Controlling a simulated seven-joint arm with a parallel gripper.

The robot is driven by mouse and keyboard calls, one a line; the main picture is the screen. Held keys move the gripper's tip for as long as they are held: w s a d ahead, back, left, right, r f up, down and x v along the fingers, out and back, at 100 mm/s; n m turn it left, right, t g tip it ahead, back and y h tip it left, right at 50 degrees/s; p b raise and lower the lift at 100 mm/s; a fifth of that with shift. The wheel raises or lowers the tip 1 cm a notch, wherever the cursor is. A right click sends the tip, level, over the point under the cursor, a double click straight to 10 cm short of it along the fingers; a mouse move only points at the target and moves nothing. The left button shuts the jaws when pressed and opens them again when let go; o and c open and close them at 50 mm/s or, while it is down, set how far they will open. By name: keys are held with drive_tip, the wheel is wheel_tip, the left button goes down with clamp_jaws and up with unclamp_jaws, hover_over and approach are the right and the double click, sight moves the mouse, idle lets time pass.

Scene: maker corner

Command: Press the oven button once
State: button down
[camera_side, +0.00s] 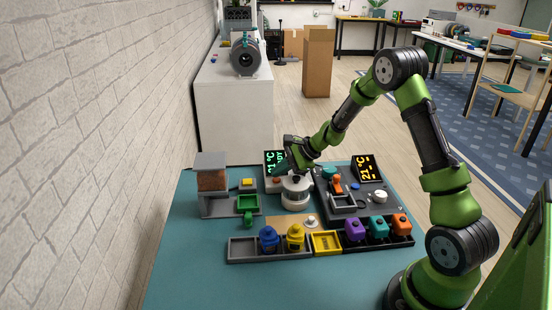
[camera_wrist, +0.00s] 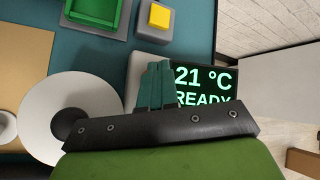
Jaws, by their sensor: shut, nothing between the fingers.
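My gripper (camera_side: 284,170) is shut and empty, pointing down over the white unit with the green-lit display (camera_side: 272,158). In the wrist view its teal fingertips (camera_wrist: 158,68) are together over that unit's white base (camera_wrist: 140,66), left of the display (camera_wrist: 206,84), which reads "21 °C READY". A small reddish button (camera_side: 276,181) shows on this base in the side view, just below the fingers. In the wrist view the fingers hide that spot. I cannot tell whether they touch it.
A white round device (camera_side: 296,197) stands close beside the gripper. A yellow button (camera_side: 247,182) on a grey block and a green tray (camera_side: 248,204) lie to the left. A dark panel (camera_side: 365,190) with an orange-lit display is on the right. Bottles and coloured blocks stand in front.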

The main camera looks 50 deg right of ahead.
drive_tip(key=shift+s+a+f, duration=0.15)
drive_tip(key=shift+f, duration=0.75)
idle(0.9)
drive_tip(key=shift+r, duration=0.1)
drive_tip(key=shift+s+a+r, duration=0.2)
drive_tip(key=shift+a+r, duration=0.15)
drive_tip(key=shift+r, duration=0.25)
drive_tip(key=shift+w+d+r, duration=0.1)
drive_tip(key=shift+d+r, duration=0.05)
drive_tip(key=shift+r, duration=1.2)
drive_tip(key=shift+d+r, duration=0.15)
drive_tip(key=shift+r, duration=1.2)
